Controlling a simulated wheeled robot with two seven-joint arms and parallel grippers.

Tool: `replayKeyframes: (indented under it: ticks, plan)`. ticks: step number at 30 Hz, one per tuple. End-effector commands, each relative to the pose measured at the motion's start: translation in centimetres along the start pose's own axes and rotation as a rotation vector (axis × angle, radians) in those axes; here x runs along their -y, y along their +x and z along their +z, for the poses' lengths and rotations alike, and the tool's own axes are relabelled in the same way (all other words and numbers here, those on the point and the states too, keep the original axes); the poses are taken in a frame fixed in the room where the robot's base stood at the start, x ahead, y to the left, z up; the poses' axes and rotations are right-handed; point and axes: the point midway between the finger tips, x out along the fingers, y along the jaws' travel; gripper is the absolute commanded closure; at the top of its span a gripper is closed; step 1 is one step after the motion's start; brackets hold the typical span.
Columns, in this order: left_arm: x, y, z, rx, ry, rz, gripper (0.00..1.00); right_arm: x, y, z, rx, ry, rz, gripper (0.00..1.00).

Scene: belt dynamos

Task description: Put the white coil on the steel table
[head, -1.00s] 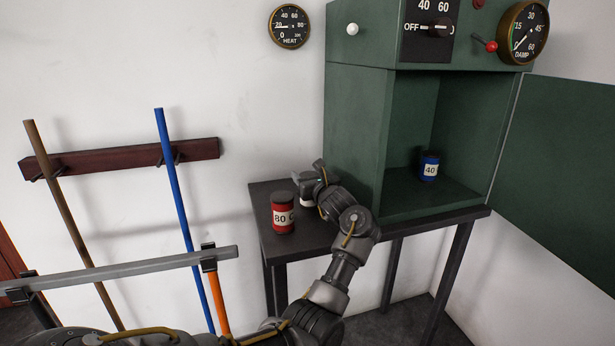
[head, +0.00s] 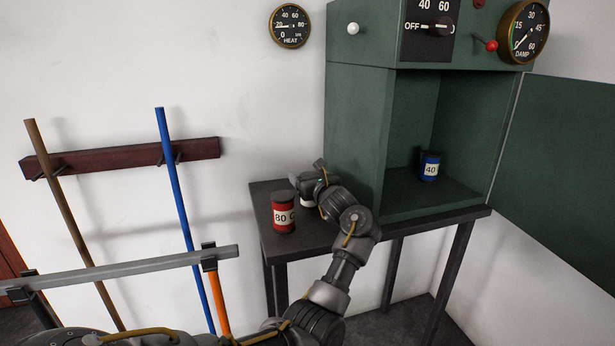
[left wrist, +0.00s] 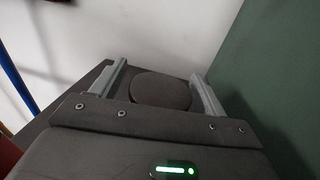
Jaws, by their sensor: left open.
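The white coil (head: 306,202) stands on the dark table (head: 265,215) beside the green cabinet, mostly hidden behind my left gripper (head: 307,185) in the head view. In the left wrist view, a round dark cap (left wrist: 160,90), which looks like the coil's top, lies between the two fingers of my left gripper (left wrist: 160,84). The fingers are apart, one on each side of it. Whether they touch it I cannot tell. My right gripper is not in view. I cannot tell whether this dark table is the steel table.
A red coil marked 80 (head: 283,212) stands just left of my left gripper. A blue coil marked 40 (head: 430,167) stands inside the open green cabinet (head: 355,130). The cabinet wall is close on the gripper's right. Poles (head: 175,180) lean on a wall rack.

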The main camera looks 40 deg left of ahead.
Motion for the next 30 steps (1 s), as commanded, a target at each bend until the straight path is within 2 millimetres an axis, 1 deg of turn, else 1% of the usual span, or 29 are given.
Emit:
replayKeyframes:
  ticks: [3, 5, 12, 15, 18, 21, 24, 30]
  plan:
    - [0.0, -0.2, 0.3, 0.0, 0.0, -0.001, 0.26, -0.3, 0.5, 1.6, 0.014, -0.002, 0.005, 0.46]
    - [0.2, -1.7, 0.0, -0.001, -0.004, -0.004, 0.26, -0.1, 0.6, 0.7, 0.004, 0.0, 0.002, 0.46]
    - [0.1, -7.2, -0.1, -0.002, -0.004, -0.003, 0.26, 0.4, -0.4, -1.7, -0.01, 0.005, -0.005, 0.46]
    - [0.1, -9.1, 0.0, -0.002, -0.003, -0.003, 0.26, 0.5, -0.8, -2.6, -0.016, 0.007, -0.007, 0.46]
    - [0.1, -10.5, 0.0, -0.001, -0.001, -0.002, 0.26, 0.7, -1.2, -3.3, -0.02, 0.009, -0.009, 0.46]
    - [0.0, -11.4, 0.1, -0.001, -0.001, -0.001, 0.26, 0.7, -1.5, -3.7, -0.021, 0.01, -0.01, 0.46]
    - [0.0, -11.9, 0.2, -0.001, 0.0, 0.001, 0.26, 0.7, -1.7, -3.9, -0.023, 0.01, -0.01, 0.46]
    - [0.0, -12.0, 0.2, 0.0, 0.001, 0.001, 0.26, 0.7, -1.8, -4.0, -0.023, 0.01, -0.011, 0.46]
